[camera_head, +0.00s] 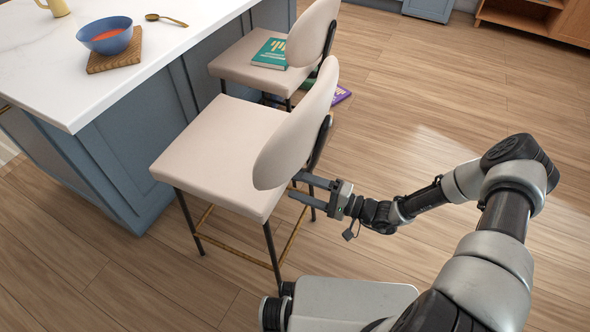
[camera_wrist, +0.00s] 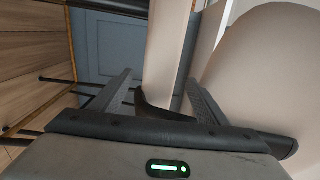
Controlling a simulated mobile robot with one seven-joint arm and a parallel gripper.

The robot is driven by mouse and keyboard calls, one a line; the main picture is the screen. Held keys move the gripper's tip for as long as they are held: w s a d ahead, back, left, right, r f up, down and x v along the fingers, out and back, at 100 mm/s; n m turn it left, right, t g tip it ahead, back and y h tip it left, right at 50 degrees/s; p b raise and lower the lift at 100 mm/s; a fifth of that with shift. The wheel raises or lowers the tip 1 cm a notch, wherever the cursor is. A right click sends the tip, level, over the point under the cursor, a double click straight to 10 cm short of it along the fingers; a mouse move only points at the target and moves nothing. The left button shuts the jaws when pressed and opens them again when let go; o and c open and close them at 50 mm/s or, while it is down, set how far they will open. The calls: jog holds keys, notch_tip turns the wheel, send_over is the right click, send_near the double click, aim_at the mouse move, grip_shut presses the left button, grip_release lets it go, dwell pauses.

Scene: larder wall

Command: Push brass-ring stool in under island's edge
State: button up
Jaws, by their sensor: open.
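The near stool has a cream seat (camera_head: 217,142), a rounded cream backrest (camera_head: 297,128), dark legs and brass-coloured foot bars (camera_head: 236,251). It stands out from the island (camera_head: 125,155), its seat front near the blue side but clear of the white top. My gripper (camera_head: 296,186) is open behind the stool, its fingers pointing at the rear of the seat below the backrest. In the wrist view, the cream seat edge (camera_wrist: 165,48) and black back bracket (camera_wrist: 163,112) show between and beyond the fingers, with the backrest (camera_wrist: 265,62) at right. Whether the fingers touch is unclear.
A second cream stool (camera_head: 238,69) beyond carries a green book (camera_head: 270,53). A blue bowl (camera_head: 105,36) on a wooden board (camera_head: 116,60) and a spoon (camera_head: 166,19) rest on the island. Floor at right is open.

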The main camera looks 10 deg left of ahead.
aim_at(288, 183)
jog(key=shift+x, duration=2.35)
grip_shut()
jog(key=shift+f, duration=0.1)
